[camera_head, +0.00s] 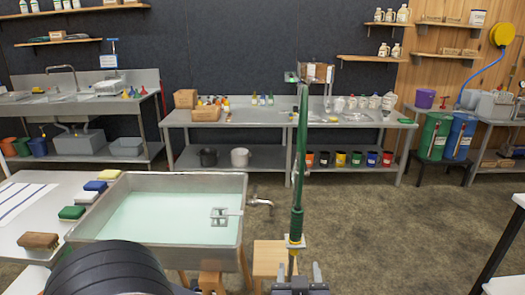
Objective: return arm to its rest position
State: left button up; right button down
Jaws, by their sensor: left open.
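My left gripper (298,274) is at the bottom edge, right of the middle. Its two grey fingers point up and stand apart, so it is open. My black left arm comes in from the lower left. A long green pole (299,165) stands nearly upright above the gripper, with a darker green grip low down and a yellow band beneath it. Its lower end shows between the fingers in the picture; I cannot tell whether it touches them. My right gripper is not in view.
A steel pan (244,190) of pale green liquid, with a tap (261,203), lies left of the gripper. A wooden stool (268,262) stands beside it. Brushes and sponges, including a brown brush (38,240), lie on the left table. Carpet at right is mostly clear.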

pick_arm(q)
jog(key=s+a+r+g+h, duration=0.1)
jog(key=a+r+g+h, duration=0.15)
jog(key=a, duration=0.45)
jog(key=s+a+r+g+h, duration=0.1)
jog(key=a+r+g+h, duration=0.1)
jog(key=a+r+h, duration=0.3)
jog(key=s+a+f+n+g+y, duration=0.1)
jog(key=s+a+f+g+y, duration=0.1)
jog(key=s+a, duration=0.6)
jog(key=s+a+f+g+y+p, duration=0.1)
jog(key=s+a+f+g+y, duration=0.2)
jog(key=s+a+f, duration=0.2)
jog(key=s+a, duration=0.3)
jog(key=s, duration=0.3)
jog(key=shift+s+a+n+g, duration=0.3)
jog(key=shift+s+n+g, duration=0.05)
jog(key=shift+n, duration=0.05)
